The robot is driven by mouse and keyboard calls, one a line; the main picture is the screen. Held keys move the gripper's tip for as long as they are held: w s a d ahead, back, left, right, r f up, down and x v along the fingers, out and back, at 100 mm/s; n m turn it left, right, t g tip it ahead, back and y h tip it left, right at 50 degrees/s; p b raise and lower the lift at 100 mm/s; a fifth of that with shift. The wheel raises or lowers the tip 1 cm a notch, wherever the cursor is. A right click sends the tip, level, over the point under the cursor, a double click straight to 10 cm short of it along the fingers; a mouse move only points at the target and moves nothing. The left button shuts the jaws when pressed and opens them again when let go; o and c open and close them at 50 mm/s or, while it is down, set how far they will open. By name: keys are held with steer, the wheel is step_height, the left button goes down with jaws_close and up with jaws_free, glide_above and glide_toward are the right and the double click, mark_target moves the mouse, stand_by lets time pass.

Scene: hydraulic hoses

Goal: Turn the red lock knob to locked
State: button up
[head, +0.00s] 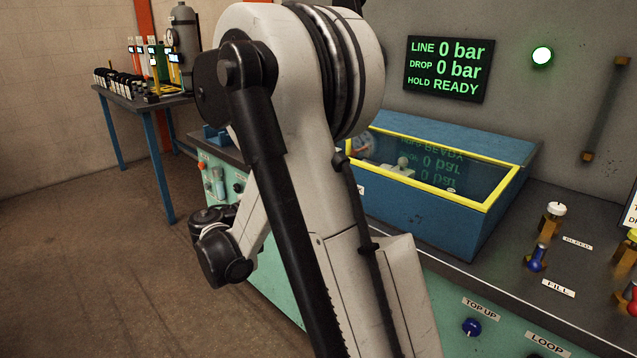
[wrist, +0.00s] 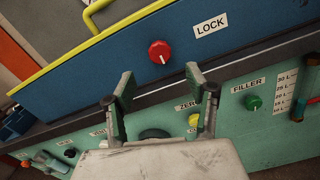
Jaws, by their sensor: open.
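The red lock knob (wrist: 160,52) sits on the blue front wall of a box in the wrist view, left of a white LOCK label (wrist: 211,25). A light pointer mark shows on its lower part. My gripper (wrist: 159,84) is open and empty, its two fingers on either side below the knob and apart from it. In the head view my arm hides the knob and the gripper's fingers. The blue box (head: 440,217) with a yellow-framed clear lid (head: 440,160) stands on the bench there.
Below the box, the green panel holds a yellow knob (wrist: 194,120), a green FILLER knob (wrist: 253,102) and a sight gauge (wrist: 304,90). The yellow handle (wrist: 95,10) is at the upper left. A wall display (head: 447,69) reads LINE 0 bar, DROP 0 bar, HOLD READY.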

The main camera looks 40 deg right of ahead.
steer(key=d, duration=0.3)
steer(key=d+b, duration=0.1)
steer(key=d, duration=0.5)
steer(key=shift+w+d, duration=0.25)
steer(key=c, duration=1.1)
